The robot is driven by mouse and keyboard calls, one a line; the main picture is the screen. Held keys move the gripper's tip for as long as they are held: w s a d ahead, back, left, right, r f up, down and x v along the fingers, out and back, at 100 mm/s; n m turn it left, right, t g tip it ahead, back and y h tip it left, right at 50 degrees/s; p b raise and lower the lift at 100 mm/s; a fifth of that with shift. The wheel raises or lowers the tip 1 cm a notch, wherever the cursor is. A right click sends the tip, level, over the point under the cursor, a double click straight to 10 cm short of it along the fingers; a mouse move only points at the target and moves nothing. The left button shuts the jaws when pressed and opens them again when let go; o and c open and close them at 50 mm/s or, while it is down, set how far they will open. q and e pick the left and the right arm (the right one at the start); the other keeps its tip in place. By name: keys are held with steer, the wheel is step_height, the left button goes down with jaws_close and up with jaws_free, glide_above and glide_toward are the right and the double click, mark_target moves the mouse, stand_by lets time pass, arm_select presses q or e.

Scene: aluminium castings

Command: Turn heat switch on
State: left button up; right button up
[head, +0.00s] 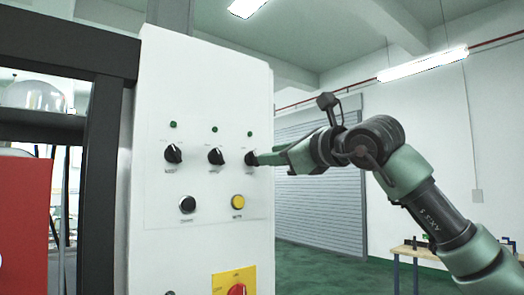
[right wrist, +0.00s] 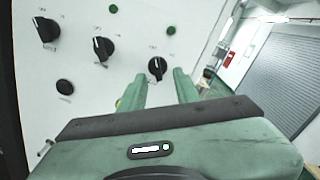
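A white control panel (head: 205,90) carries a row of three black rotary knobs: left (head: 173,154), middle (head: 215,156) and right (head: 250,158). Their labels are too small to read, so I cannot tell which is the heat switch. My right gripper (head: 263,158) is at the right knob. In the right wrist view, the fingers of the gripper (right wrist: 162,85) are apart, and the right knob (right wrist: 157,68) shows in line with the gap, just beyond the fingertips. Contact is not clear. The right knob's pointer is near upright. My left gripper is not in view.
Green lamps (head: 214,129) sit above the knobs. Below are a black button (head: 187,204), a yellow button (head: 238,202) and a red switch on a yellow plate (head: 236,289). A dark frame (head: 98,170) borders the panel's left. Open floor (head: 320,268) lies right.

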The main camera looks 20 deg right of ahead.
mark_target(253, 159)
steer(key=x, duration=0.2)
steer(key=p+x, duration=0.1)
steer(key=x, duration=0.1)
steer(key=shift+w+a+f, duration=0.15)
steer(key=shift+w+f, duration=0.05)
steer(key=shift+w, duration=0.1)
steer(key=c, duration=0.5)
steer(key=shift+w, duration=0.1)
jaws_close()
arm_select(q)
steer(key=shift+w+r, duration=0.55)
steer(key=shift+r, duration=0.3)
arm_select(e)
steer(key=shift+a, duration=0.1)
